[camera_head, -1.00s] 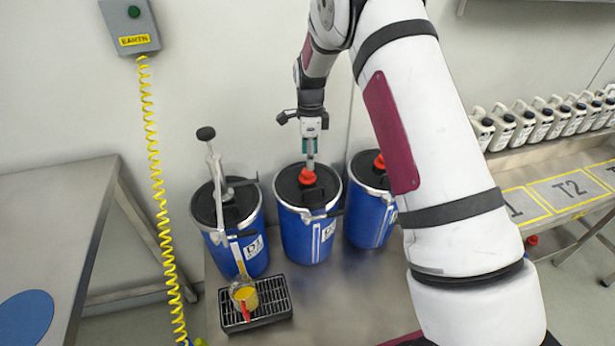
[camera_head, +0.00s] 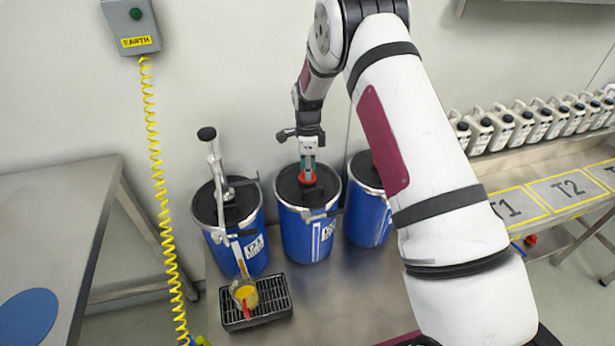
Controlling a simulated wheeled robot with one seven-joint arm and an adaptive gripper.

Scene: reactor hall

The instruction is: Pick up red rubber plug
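A red rubber plug (camera_head: 307,178) sits on the black lid of the middle blue drum (camera_head: 308,238). My gripper (camera_head: 308,172) points down from above with its fingertips at the plug, hiding part of it. The fingers are small in this view, and I cannot tell whether they are closed on the plug or only beside it.
A blue drum with a hand pump (camera_head: 209,150) stands left, another blue drum (camera_head: 369,218) right. A black drip tray (camera_head: 275,313) with a yellow-filled jug (camera_head: 245,294) is in front. A yellow coiled cable (camera_head: 152,150) hangs at left. White canisters (camera_head: 500,130) line the right shelf.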

